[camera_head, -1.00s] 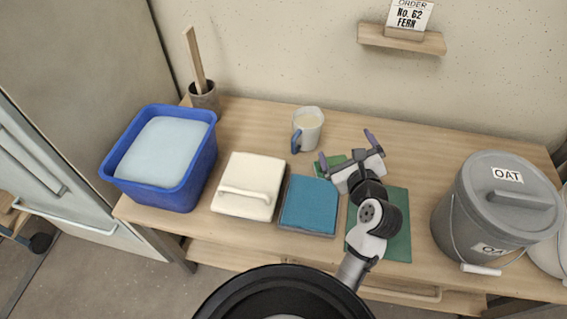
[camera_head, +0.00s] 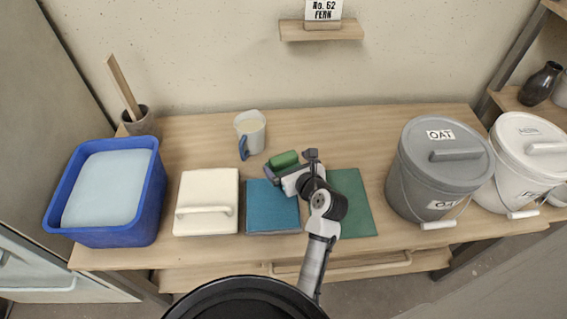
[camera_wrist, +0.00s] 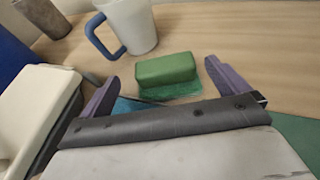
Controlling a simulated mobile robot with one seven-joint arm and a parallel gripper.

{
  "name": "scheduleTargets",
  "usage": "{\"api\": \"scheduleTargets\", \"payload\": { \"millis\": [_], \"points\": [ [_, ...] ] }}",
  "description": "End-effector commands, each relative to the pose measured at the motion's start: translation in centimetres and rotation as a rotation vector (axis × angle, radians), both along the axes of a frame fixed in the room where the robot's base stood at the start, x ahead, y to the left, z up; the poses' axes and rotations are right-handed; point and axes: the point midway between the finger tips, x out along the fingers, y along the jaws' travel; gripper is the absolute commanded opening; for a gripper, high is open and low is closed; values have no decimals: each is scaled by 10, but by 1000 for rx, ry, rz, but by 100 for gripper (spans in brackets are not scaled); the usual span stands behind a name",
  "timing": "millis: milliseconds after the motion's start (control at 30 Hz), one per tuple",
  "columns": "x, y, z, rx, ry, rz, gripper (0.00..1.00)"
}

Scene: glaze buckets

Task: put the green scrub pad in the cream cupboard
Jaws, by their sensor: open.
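The green scrub pad (camera_head: 284,159) is a small block on the table behind the blue square; in the wrist view (camera_wrist: 166,68) its darker green underside shows. My gripper (camera_head: 290,163) is open and reaches toward the pad from the front. In the wrist view its purple fingers (camera_wrist: 163,78) stand apart, left and right of the pad's near side, without closing on it. A cream box with a bar handle (camera_head: 206,191) sits at the table's left. A large pale cabinet (camera_head: 40,272) stands at the left edge. I cannot tell which is the cream cupboard.
A blue tub (camera_head: 150,205) stands left of the cream box. A mug (camera_head: 250,132) stands just behind the pad. The blue square (camera_head: 272,207) and a green mat (camera_head: 352,203) lie in front. A grey OAT bucket (camera_head: 412,200) and a white bucket (camera_head: 515,165) stand right.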

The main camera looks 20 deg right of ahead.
Motion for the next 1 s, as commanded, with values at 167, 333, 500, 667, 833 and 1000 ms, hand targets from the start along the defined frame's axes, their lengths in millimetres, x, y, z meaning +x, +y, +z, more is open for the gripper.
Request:
{"api": "scheduleTargets", "payload": {
  "millis": [167,333,500,667,833,1000],
  "points": [
    [27,-2,-10,2,0,2,100],
    [41,-1,-17,-1,1,1,100],
    [42,-1,-18,-1,1,0,100],
    [42,-1,-18,-1,1,0,88],
    [42,-1,-18,-1,1,0,66],
    [42,-1,-17,-1,0,0,50]
  ]
}}
